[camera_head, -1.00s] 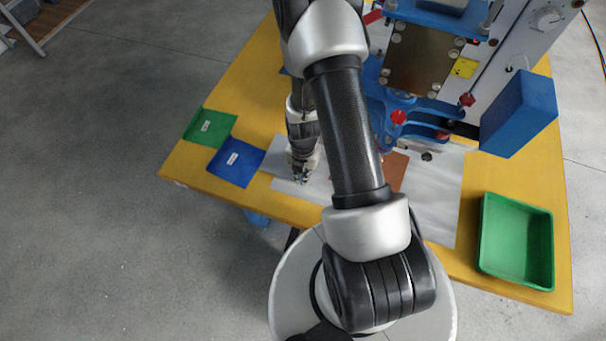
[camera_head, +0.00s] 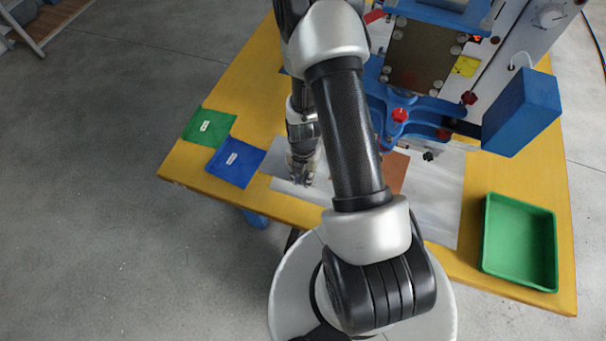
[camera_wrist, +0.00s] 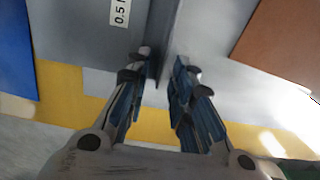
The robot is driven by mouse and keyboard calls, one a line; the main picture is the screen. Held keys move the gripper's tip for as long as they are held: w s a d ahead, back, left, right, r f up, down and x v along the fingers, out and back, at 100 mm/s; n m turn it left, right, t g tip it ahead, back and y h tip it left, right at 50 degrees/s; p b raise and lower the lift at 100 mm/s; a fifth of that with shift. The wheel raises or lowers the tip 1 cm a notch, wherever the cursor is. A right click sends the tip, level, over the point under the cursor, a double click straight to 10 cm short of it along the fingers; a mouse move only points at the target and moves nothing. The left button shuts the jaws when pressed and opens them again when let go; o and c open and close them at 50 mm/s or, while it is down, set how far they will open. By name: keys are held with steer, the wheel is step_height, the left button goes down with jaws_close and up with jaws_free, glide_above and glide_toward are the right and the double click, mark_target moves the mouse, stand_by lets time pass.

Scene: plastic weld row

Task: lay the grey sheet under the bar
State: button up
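The grey sheet (camera_wrist: 80,42) carries a white label marked 0.5 and lies flat on the table in the wrist view. In the head view the grey sheet (camera_head: 281,160) is partly hidden by my arm. A dark upright strip (camera_wrist: 166,45) stands along its right side, between my fingertips. My gripper (camera_head: 302,181) points down at the sheet near the table's front edge. In the wrist view my gripper (camera_wrist: 163,72) has its fingers apart on either side of the strip, with no clear grip on it. The bar, on the blue press (camera_head: 400,118), is largely hidden by my arm.
A blue sheet (camera_head: 236,163) and a green sheet (camera_head: 208,127) lie to the left. A brown sheet (camera_head: 394,172) lies on a pale metal plate (camera_head: 437,195). A green tray (camera_head: 519,243) stands at right. A blue box (camera_head: 521,112) juts from the press.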

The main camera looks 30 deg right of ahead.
steer(key=shift+r, duration=0.1)
steer(key=shift+r+p, duration=0.6)
steer(key=shift+p, duration=0.25)
steer(key=a+r+m+t+p, duration=0.15)
steer(key=r+m, duration=0.25)
steer(key=r, duration=0.6)
steer(key=s+a+r+m, duration=0.1)
steer(key=a+r+m, duration=0.15)
steer(key=r, duration=0.85)
steer(key=a+r+m+t+p, duration=0.1)
steer(key=r+m, duration=0.4)
steer(key=r, duration=0.5)
steer(key=s+a+r+m+t, duration=0.1)
steer(key=s+a+r+m, duration=0.1)
steer(key=s+r+m, duration=0.4)
steer(key=s+a+r+m+t, duration=0.1)
steer(key=s+a+r+m, duration=0.2)
steer(key=s+r+m, duration=0.3)
steer(key=shift+s+a+r+m, duration=0.3)
steer(key=shift+a+m, duration=0.05)
steer(key=shift+m, duration=0.7)
